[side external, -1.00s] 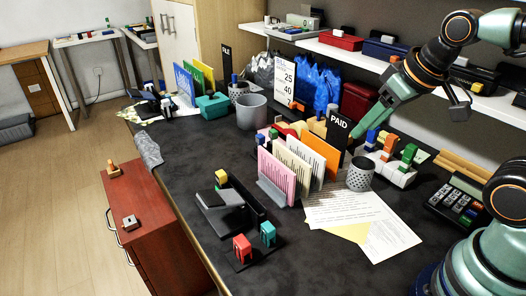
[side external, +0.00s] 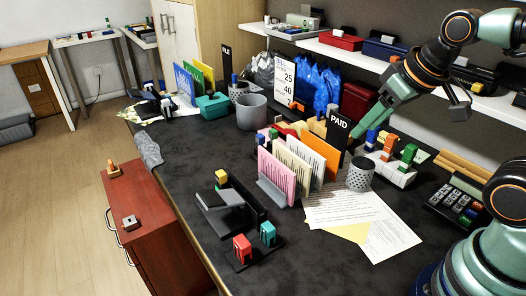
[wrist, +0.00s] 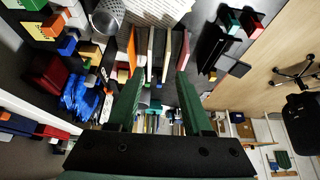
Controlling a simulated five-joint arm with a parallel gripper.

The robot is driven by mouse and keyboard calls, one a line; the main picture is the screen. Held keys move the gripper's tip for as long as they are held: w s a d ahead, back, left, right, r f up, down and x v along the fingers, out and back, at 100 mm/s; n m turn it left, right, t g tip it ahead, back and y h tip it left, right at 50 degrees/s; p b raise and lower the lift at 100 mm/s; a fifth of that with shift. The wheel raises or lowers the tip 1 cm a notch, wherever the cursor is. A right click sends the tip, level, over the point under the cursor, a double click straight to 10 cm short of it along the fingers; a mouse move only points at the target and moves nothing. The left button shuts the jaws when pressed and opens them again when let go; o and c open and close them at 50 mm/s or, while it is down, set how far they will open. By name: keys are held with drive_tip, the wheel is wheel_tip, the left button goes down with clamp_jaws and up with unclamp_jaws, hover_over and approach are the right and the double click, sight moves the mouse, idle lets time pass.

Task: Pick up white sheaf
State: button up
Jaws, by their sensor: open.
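The white sheaf (side external: 309,157) stands upright in a grey rack (side external: 272,193), between a cream sheaf (side external: 290,168) and an orange sheaf (side external: 326,152). A pink sheaf (side external: 274,177) stands at the front. In the wrist view the white sheaf (wrist: 150,55) shows edge-on, beyond my fingertips. My gripper (side external: 359,131) is above and to the right of the rack, near the black PAID sign. In the wrist view my gripper (wrist: 159,78) has its green fingers apart, with nothing held between them.
The black PAID sign (side external: 338,131) stands just behind the orange sheaf. A perforated metal cup (side external: 360,174) and a stamp holder (side external: 393,170) stand to the right. Loose papers (side external: 345,207) lie in front. A black stand with stamps (side external: 243,250) is at the left front.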

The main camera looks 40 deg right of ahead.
drive_tip(key=shift+c, duration=0.3)
drive_tip(key=g, duration=0.6)
hover_over(305, 152)
wheel_tip(305, 152, down, 6)
drive_tip(key=shift+w+d+f, duration=0.1)
drive_tip(key=shift+f, duration=2.95)
drive_tip(key=shift+w+d+f, duration=0.1)
drive_tip(key=shift+f, duration=2.9)
drive_tip(key=shift+f, duration=0.25)
